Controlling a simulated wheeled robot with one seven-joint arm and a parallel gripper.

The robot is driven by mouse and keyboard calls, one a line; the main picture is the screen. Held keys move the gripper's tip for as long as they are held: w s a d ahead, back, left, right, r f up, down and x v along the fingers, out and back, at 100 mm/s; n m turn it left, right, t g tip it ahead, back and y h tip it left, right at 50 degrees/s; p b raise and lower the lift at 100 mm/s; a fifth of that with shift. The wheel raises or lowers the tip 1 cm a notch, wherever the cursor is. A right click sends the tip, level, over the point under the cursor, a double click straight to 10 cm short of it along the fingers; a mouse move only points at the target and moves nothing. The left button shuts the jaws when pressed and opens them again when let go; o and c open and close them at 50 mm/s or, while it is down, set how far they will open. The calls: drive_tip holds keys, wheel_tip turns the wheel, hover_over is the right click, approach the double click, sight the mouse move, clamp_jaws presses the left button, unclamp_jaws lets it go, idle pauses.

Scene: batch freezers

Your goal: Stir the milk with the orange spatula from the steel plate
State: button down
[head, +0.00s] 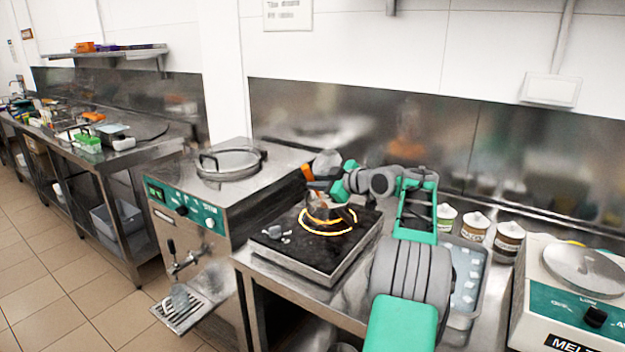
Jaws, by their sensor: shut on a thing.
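My arm reaches from the lower right to the cooker, and my gripper (322,188) is above the small dark pot (325,210). The gripper is shut on the orange spatula (307,172), whose orange part sticks up on its left side. The spatula's lower part is hidden by the gripper and the pot, so I cannot tell whether it touches the milk. The milk inside the pot does not show. The pot stands on a black cooker plate (340,252) with a glowing orange ring around it. A steel round thing, perhaps the steel plate (327,161), shows behind the gripper.
Left of the cooker stands a steel batch freezer (188,207) with a round lid. To the right are several labelled jars (475,228), a tray of pale pieces (467,275) and a melter (572,305). A steel wall stands close behind.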

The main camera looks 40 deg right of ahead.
drive_tip(key=shift+w+d, duration=0.1)
drive_tip(key=shift+d, duration=0.35)
drive_tip(key=shift+r, duration=0.1)
drive_tip(key=s+a+r, duration=0.1)
drive_tip(key=a+r, duration=0.3)
drive_tip(key=r, duration=0.4)
drive_tip(key=shift+s+a, duration=0.3)
drive_tip(key=shift+s, duration=0.05)
idle(0.7)
wheel_tip(320, 180, up, 5)
drive_tip(key=p, duration=0.4)
idle(0.4)
